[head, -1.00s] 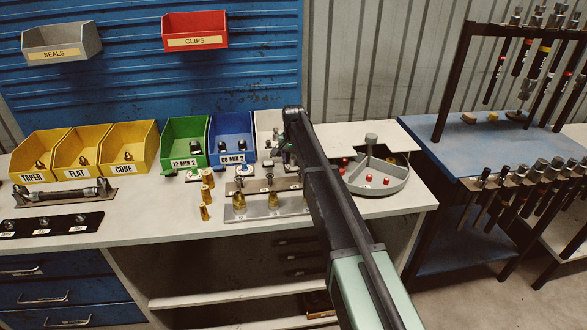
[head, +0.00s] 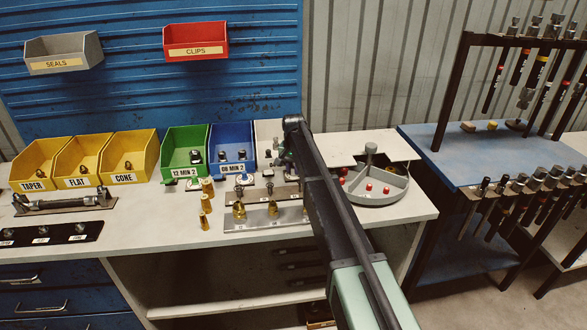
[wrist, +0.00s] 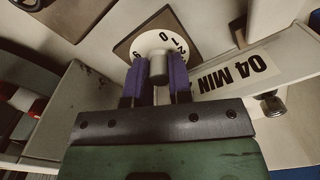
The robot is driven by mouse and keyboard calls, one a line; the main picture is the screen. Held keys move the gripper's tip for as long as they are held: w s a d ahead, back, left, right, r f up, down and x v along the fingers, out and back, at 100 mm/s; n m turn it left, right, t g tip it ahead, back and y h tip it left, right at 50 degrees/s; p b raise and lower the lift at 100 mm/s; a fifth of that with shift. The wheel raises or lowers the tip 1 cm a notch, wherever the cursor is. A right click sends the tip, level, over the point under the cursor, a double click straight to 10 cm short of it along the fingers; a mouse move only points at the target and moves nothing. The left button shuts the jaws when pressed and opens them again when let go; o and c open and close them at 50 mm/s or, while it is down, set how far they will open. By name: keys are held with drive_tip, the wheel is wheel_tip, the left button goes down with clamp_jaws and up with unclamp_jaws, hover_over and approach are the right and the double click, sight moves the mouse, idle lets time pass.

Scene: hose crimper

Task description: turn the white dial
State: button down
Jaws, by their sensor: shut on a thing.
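The white dial (wrist: 176,40) shows in the wrist view as a round white disc with black numerals on a brown square plate. A grey cylindrical knob (wrist: 158,66) stands out from its middle. My gripper (wrist: 157,82) has its two purple fingers on either side of this knob and is shut on it. The lower part of the dial is hidden behind the fingers and knob. In the head view my arm reaches to the back of the bench, and I cannot make out the dial or the fingertips there.
A "04 MIN" label (wrist: 233,75) on a bin lies close right of the fingers. In the head view, a blue bin (head: 232,147) and green bin (head: 185,152) stand left of my arm. A round grey tray (head: 377,194) with red balls sits to its right.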

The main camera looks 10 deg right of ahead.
sight(293, 167)
drive_tip(key=n, duration=1)
drive_tip(key=shift+a, duration=0.1)
drive_tip(key=shift+n, duration=0.3)
idle(0.3)
drive_tip(key=c, duration=1)
unclamp_jaws()
drive_tip(key=shift+c, duration=0.2)
wheel_tip(293, 167, up, 11)
drive_tip(key=p, duration=1)
drive_tip(key=shift+f+p, duration=0.15)
drive_tip(key=shift+p, duration=0.2)
